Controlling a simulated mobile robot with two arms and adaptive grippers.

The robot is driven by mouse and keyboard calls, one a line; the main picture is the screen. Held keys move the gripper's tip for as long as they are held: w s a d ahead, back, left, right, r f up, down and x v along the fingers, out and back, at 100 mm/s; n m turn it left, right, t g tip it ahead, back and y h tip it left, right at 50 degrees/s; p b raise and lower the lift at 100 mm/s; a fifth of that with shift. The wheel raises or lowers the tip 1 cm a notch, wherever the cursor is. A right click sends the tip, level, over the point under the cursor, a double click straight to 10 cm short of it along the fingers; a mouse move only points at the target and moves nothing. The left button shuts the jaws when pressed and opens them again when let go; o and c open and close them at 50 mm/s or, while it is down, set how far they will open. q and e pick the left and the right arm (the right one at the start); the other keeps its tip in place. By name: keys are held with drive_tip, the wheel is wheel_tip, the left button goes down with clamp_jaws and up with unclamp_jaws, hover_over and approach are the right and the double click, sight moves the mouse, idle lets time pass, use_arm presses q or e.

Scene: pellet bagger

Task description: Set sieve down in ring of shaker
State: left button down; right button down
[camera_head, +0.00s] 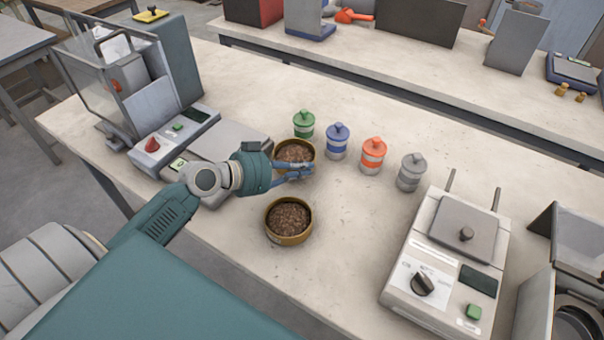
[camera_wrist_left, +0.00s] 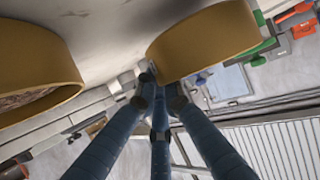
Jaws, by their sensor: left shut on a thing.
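My left gripper (camera_head: 298,172) is shut on the rim of a brass sieve (camera_head: 280,162) filled with brown pellets. This sieve is upright, at or just above the bench, and I cannot tell whether it touches. In the left wrist view the gripper (camera_wrist_left: 155,80) meets the wall of the brass sieve (camera_wrist_left: 205,45). A second brass sieve (camera_head: 289,238) with brown pellets stands on the bench nearer to me, and its wall (camera_wrist_left: 40,85) shows at left in the wrist view. No shaker ring is clearly identifiable; a machine with a round grey opening (camera_head: 575,322) is cut off at lower right. My right gripper is out of view.
Green (camera_head: 304,125), blue (camera_head: 337,141), orange (camera_head: 373,155) and grey (camera_head: 411,172) lidded jars stand in a row behind the sieves. A box device with a dial (camera_head: 440,285) is at right. A machine with clear guards (camera_head: 150,105) is at left. Bare bench (camera_head: 350,235) lies between.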

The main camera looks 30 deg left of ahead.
sight(302, 185)
use_arm(q)
drive_tip(key=shift+f, duration=1.35)
drive_tip(key=shift+f, duration=0.2)
drive_tip(key=c, duration=1.9)
unclamp_jaws()
drive_tip(key=shift+o, duration=0.2)
drive_tip(key=shift+r, duration=0.1)
